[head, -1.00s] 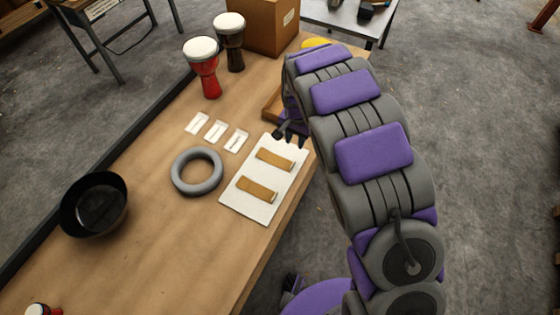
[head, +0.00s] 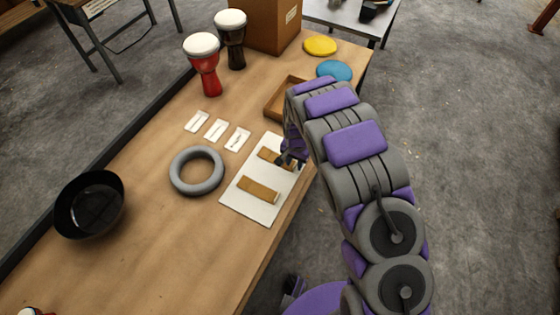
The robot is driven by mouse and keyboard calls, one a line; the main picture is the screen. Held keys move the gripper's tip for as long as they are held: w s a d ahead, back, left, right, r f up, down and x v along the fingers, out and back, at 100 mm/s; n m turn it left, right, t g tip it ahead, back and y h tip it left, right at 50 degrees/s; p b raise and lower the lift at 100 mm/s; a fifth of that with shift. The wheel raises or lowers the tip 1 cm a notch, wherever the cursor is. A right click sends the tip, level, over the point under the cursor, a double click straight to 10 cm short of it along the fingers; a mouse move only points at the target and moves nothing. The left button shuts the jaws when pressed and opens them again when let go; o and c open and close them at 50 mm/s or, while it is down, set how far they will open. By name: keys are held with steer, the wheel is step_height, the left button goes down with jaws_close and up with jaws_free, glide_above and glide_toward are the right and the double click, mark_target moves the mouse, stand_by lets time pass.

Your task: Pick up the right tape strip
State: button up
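Two tan tape strips lie on a white board (head: 238,200) near the right edge of the table. The farther strip (head: 268,155), slightly more to the right, is partly hidden by my gripper. The nearer strip (head: 258,190) is in full view. My gripper (head: 290,162) is over the right part of the farther strip, pointing down, its dark fingertips apart. It looks open. I cannot tell whether the fingers touch the strip.
A grey ring (head: 197,187) and several white cards (head: 216,130) lie left of the board. A black bowl (head: 89,205), a red drum (head: 205,72), a dark drum (head: 232,50), a wooden tray (head: 275,105), and yellow (head: 320,45) and blue (head: 334,70) discs are also on the table.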

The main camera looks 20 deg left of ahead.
steer(key=shift+a+f, duration=0.3)
steer(key=shift+f, duration=0.4)
steer(key=shift+d, duration=0.25)
steer(key=shift+c, duration=0.2)
steer(key=shift+d+r, duration=0.15)
steer(key=shift+d, duration=0.1)
steer(key=c, duration=0.3)
steer(key=shift+c, duration=1.4)
steer(key=shift+a, duration=0.25)
jaws_close()
